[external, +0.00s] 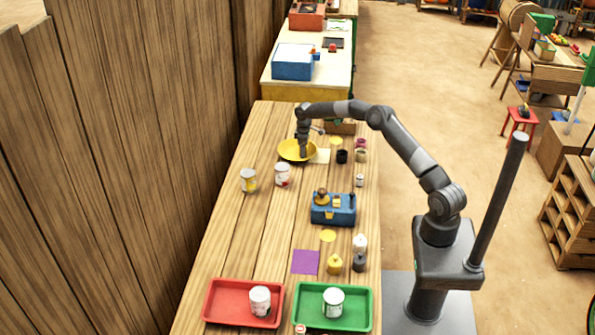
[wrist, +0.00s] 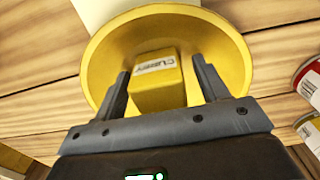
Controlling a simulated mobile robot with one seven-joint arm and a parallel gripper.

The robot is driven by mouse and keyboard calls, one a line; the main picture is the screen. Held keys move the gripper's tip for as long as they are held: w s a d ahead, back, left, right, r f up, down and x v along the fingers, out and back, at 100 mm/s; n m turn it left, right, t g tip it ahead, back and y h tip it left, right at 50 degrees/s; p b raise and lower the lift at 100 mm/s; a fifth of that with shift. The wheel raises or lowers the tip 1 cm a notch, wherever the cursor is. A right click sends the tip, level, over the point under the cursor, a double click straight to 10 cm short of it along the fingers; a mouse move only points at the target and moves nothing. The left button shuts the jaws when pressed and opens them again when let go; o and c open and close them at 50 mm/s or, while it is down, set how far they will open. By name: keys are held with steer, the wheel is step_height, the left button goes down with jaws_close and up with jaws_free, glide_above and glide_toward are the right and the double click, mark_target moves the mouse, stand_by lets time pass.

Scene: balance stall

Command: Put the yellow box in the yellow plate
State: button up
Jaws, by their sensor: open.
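The yellow box (wrist: 158,88) with a printed label sits inside the yellow plate (wrist: 103,45) in the wrist view. My gripper (wrist: 161,65) is open, with one finger on each side of the box and a visible gap at both sides. In the external view the yellow plate (external: 286,151) lies at the far part of the table, and my gripper (external: 303,154) points down into it. The box cannot be made out there, behind the gripper.
Cans (external: 282,175) stand in front of the plate, and a dark cup (external: 342,156) stands to its right. A blue balance (external: 334,210) is mid-table. Red (external: 219,312) and green (external: 359,320) trays are at the near end.

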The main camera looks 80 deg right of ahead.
step_height(320, 180, up, 11)
steer(key=shift+r, duration=0.6)
steer(key=shift+a+r, duration=0.15)
steer(key=shift+r, duration=0.05)
steer(key=a+r+n+t+h, duration=0.1)
steer(key=a+r, duration=0.7)
steer(key=a, duration=0.3)
steer(key=a+r+h, duration=0.1)
steer(key=a+r, duration=0.6)
steer(key=a, duration=0.4)
steer(key=s+a+r+t, duration=0.1)
steer(key=s+a+r, duration=0.2)
steer(key=s+a, duration=0.3)
steer(key=s+a+r, duration=0.4)
steer(key=a, duration=0.4)
steer(key=s+a+f+t, duration=0.1)
steer(key=s+a, duration=0.3)
steer(key=s, duration=0.4)
steer(key=s+a+f+t+y, duration=0.1)
steer(key=s+a+f, duration=0.2)
steer(key=s, duration=0.5)
steer(key=s+a+f+m+t+y, duration=0.1)
steer(key=s+a+f, duration=0.1)
steer(key=s+a, duration=0.3)
steer(key=s, duration=0.4)
steer(key=shift+a+f+t, duration=0.3)
steer(key=shift+a+f, duration=0.05)
steer(key=shift+f, duration=0.05)
